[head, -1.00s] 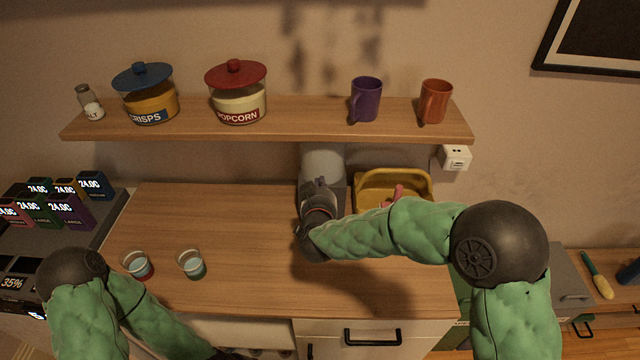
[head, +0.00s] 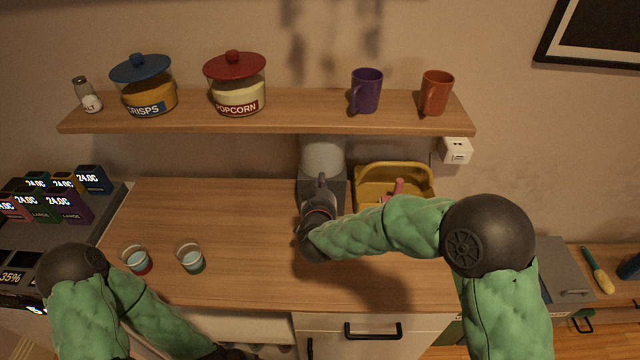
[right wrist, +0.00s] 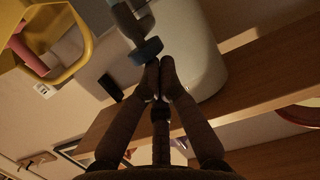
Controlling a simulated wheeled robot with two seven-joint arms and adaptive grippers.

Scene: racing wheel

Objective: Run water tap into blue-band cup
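Two small clear cups stand on the counter at left. A grey and white water dispenser (head: 323,157) stands at the back of the counter. Its grey tap with a blue ring (right wrist: 147,51) shows in the right wrist view. My right gripper (right wrist: 163,75) has its fingertips together, empty, right beside the blue ring; I cannot tell whether they touch it. In the head view my right arm hides the dispenser's lower front. My left gripper is mostly below the head view's edge.
A yellow tub (head: 395,180) with a pink item (head: 398,187) stands right of the dispenser. A wooden shelf (head: 300,118) with jars and mugs hangs above. The counter (head: 240,225) between cups and dispenser is clear.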

